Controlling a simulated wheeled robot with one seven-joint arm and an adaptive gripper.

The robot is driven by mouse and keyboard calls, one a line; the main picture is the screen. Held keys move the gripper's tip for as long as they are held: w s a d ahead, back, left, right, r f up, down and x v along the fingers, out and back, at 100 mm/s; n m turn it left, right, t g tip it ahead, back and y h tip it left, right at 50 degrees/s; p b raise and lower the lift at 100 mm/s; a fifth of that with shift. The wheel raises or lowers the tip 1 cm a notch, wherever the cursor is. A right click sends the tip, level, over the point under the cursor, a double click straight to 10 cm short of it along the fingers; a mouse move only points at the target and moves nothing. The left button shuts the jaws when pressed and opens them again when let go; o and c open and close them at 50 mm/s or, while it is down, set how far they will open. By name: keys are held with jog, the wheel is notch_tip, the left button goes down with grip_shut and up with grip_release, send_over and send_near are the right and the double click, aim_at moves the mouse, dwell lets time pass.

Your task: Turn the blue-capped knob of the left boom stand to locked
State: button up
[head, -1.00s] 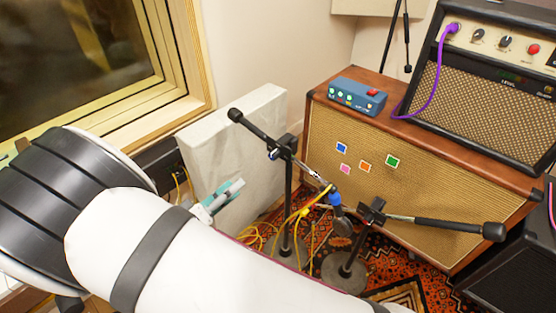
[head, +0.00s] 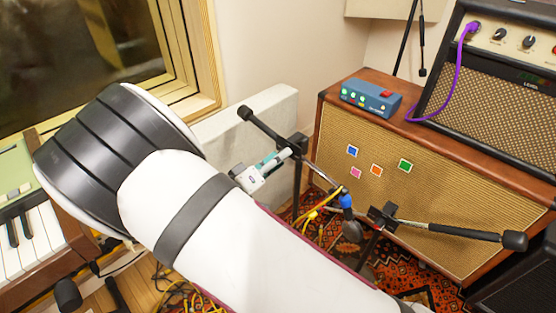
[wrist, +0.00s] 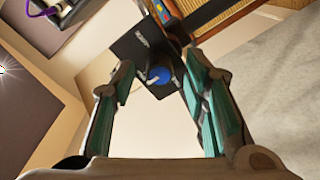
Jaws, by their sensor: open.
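The left boom stand (head: 297,184) stands upright in front of the cabinet, its boom slanting from a dark end at upper left down to a microphone at right. Its blue-capped knob (wrist: 158,76) shows in the wrist view, in front of a dark plate (wrist: 145,46) with small white lettering too small to read. My gripper (wrist: 158,64) is open, its two teal-padded fingers to the left and right of the knob, with no clear contact. In the head view my gripper (head: 272,162) is beside the stand's joint, and the knob is hidden there.
A second boom stand (head: 382,216) is close on the right, its dark-ended boom reaching right. A wooden cabinet (head: 440,185) with a blue box (head: 370,97) stands behind. Yellow cable (head: 318,211) hangs near the stands. A piano keyboard (head: 30,240) is at left.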

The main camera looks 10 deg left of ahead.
jog(key=shift+w+d, duration=0.1)
jog(key=shift+c, duration=0.6)
grip_shut()
jog(key=shift+m, duration=0.3)
jog(key=m+b, duration=0.2)
jog(key=m, duration=1.5)
jog(key=shift+f+m+h, duration=0.1)
jog(key=shift+m+h, duration=0.2)
jog(key=shift+h, duration=0.1)
